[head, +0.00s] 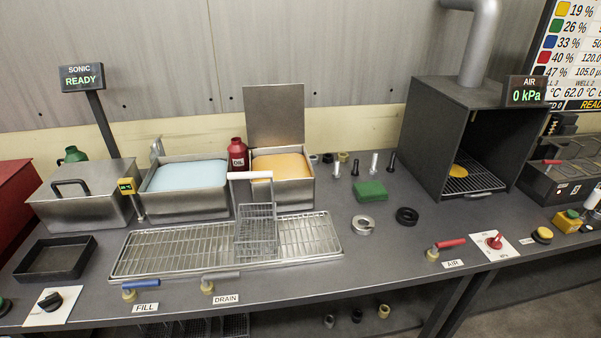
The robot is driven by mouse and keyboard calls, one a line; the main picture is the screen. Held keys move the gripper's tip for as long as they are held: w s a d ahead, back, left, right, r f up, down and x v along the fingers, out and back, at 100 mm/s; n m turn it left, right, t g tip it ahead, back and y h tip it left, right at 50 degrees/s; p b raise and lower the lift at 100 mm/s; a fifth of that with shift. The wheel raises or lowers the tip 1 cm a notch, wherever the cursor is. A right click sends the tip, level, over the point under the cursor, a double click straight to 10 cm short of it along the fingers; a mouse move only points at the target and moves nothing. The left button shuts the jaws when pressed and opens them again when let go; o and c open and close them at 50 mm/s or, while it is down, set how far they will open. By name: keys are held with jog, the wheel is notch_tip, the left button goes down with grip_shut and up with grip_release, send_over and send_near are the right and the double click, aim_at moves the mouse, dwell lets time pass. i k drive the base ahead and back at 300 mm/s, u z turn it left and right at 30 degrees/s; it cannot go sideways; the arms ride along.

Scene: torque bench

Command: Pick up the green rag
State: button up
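The green rag (370,191) lies as a folded, flat block on the grey bench top (310,288), right of the middle in the head view. It is flat on the bench, and its whole top is in sight. My gripper does not show in this view.
A silver ring (363,225) and a black ring (407,216) lie just in front of the rag. Several small upright posts and rings stand behind it. A wire basket (256,232) on a drain rack stands to the left. A dark open booth (432,130) stands to the right.

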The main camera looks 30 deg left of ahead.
aim_at(371, 190)
jog(key=u, duration=0.6)
jog(key=i, duration=1.15)
jog(key=u, duration=0.45)
